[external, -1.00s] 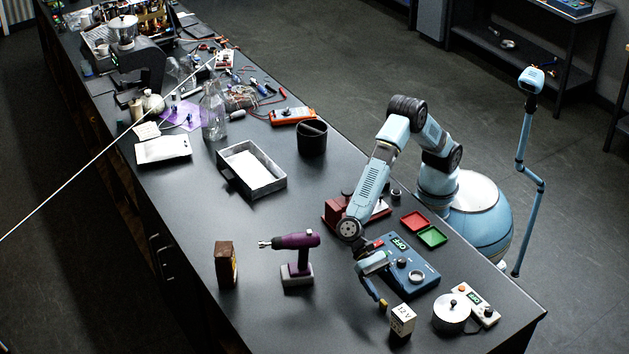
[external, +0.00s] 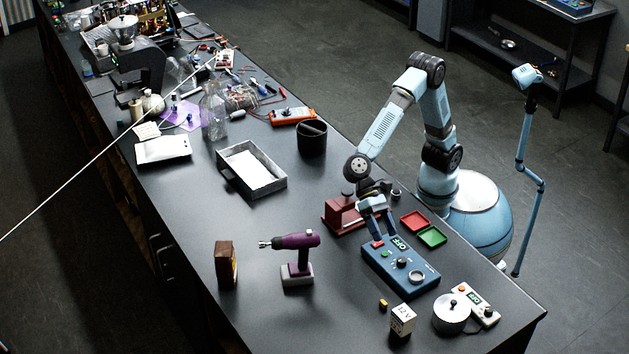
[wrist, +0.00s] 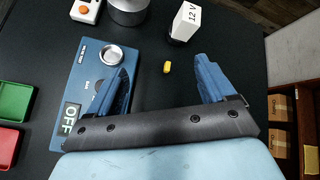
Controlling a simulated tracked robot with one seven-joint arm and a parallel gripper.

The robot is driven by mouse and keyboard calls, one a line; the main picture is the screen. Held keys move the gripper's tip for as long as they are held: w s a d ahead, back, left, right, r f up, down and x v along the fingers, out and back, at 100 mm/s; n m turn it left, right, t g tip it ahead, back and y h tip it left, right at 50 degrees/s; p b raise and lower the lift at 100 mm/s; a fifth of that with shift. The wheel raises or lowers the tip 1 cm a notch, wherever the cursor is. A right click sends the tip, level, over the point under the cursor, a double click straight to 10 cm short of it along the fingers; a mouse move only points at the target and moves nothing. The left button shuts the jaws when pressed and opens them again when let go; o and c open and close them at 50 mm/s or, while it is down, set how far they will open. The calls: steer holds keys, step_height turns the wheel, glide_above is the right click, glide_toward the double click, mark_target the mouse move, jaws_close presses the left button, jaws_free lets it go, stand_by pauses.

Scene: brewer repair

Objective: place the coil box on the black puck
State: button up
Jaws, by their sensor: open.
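The white box marked "12 V" (external: 403,317), which I take to be the coil box, stands near the front right of the bench. It also shows at the top of the wrist view (wrist: 187,18). A dark piece (wrist: 177,40) shows at its lower end, apparently the black puck under the box; most of it is hidden, so I cannot tell how well they line up. My gripper (external: 384,238) is open and empty above the far end of the blue control unit, well clear of the box. Its two blue fingers stand apart in the wrist view (wrist: 160,72).
A small yellow piece (external: 383,304) lies beside the box. The blue control unit (external: 400,264) is below my gripper. A metal pot (external: 451,313), red and green trays (external: 432,236), a red stand (external: 342,216) and a purple drill (external: 297,257) are nearby.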

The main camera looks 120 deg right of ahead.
steer(key=s+d+r+n+t+h, duration=0.1)
steer(key=s+d+n+h, duration=0.4)
steer(key=s+d, duration=1.2)
steer(key=s+d+r+n+t+h, duration=0.1)
steer(key=s+d+n+t+h, duration=0.2)
steer(key=s+d, duration=1.5)
steer(key=n+h, duration=0.2)
steer(key=n, duration=0.2)
steer(key=shift+s+r+n+t, duration=0.2)
steer(key=shift+s+n+t, duration=0.1)
steer(key=shift+s+t, duration=0.1)
